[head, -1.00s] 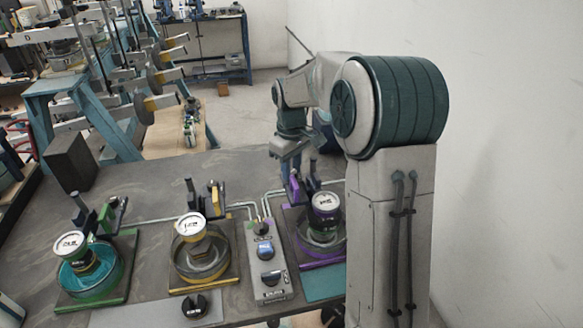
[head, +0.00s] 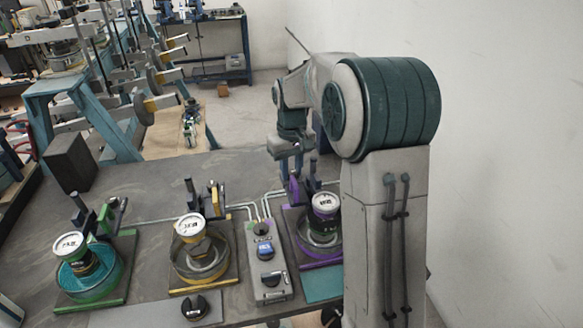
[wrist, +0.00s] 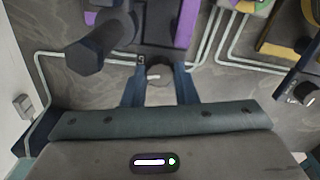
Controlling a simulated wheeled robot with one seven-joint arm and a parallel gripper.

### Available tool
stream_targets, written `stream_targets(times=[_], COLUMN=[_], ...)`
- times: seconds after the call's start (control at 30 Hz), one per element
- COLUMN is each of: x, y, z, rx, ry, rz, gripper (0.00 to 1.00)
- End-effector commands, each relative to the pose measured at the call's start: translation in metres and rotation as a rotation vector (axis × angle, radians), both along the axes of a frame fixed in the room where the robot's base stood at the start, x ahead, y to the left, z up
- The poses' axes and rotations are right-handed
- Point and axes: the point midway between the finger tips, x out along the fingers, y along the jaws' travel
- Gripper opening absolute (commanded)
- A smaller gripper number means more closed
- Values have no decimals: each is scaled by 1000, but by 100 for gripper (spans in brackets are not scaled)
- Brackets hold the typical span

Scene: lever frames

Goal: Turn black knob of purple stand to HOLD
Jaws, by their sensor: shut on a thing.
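The purple stand (head: 322,262) is at the right of the bench in the head view, carrying a round gauge (head: 326,204) over a glass bowl. Its purple parts also show at the top of the wrist view (wrist: 184,24). The black knob (wrist: 160,73) shows in the wrist view between the two blue fingers of my gripper (wrist: 160,86), which is shut on it. A short pale mark is on the knob's face; I cannot read any HOLD label. In the head view my gripper (head: 291,163) is behind the stand, and the knob is hidden there.
A dark post (wrist: 84,56) rises close to the left finger in the wrist view. Pale tubes run over the bench around the knob. A yellow stand (head: 204,289), a green stand (head: 92,305) and a grey control box (head: 272,295) stand to the left.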

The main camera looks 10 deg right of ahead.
Motion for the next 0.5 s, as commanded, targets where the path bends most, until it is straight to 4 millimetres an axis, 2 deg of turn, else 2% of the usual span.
stream_targets(times=[0.13, 0.17, 0.2, 0.5], x=[0, 0, 0, 0], y=[0, 0, 0, 0], z=[1, 1, 0, 2], rx=[0, 0, 0, 0], ry=[-1, -1, -1, -1], rz=[1, 1, 1, 2], gripper=[3, 31, 35, 35])
